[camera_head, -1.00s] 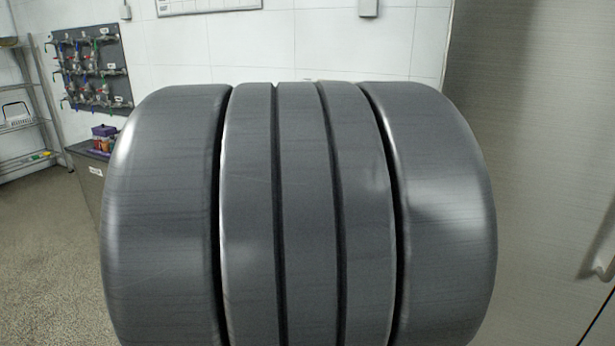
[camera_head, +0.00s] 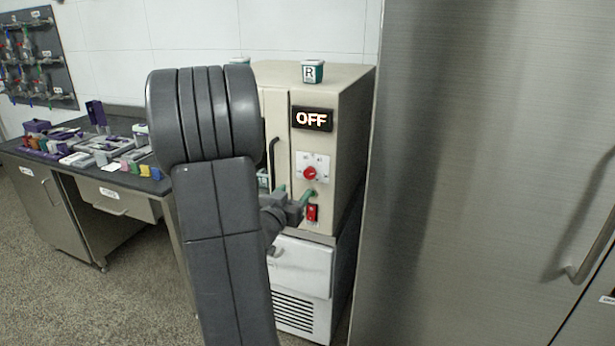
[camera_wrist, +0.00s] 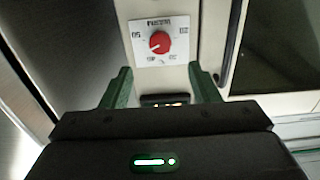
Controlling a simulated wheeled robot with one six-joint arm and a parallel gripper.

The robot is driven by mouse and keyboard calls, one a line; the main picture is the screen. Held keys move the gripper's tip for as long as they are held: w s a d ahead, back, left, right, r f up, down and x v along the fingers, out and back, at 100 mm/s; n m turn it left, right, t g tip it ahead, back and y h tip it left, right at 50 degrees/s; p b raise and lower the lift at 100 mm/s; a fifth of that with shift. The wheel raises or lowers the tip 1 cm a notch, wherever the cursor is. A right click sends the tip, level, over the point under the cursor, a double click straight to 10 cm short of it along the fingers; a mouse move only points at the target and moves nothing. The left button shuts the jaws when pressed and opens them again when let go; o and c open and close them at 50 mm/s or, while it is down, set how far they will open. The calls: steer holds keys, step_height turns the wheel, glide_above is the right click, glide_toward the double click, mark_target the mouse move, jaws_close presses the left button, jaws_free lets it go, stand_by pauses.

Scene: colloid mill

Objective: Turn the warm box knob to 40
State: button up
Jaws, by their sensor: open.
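The warm box (camera_head: 345,110) is a beige cabinet whose display (camera_head: 311,119) reads OFF. Its red knob (camera_head: 310,173) sits on a white dial plate below the display. In the wrist view the knob (camera_wrist: 160,43) lies beyond my gripper's fingers, between their lines, and looks upside down on its plate. The dial's small marks are too blurred to read surely. My gripper (camera_head: 296,192) is open with green fingers, just below the knob in the head view and apart from it. In the wrist view my gripper (camera_wrist: 160,85) holds nothing.
A red switch (camera_head: 312,213) sits below the knob. A dark door handle (camera_head: 272,160) is left of the panel. Small labelled cups (camera_head: 312,71) stand on top. A cluttered bench (camera_head: 90,150) is at left; a steel cabinet (camera_head: 470,150) stands close on the right.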

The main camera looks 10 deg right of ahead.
mark_target(309, 175)
steer(key=x, duration=1.1)
steer(key=shift+s+p, duration=0.1)
steer(key=shift+p, duration=0.2)
steer(key=c, duration=1)
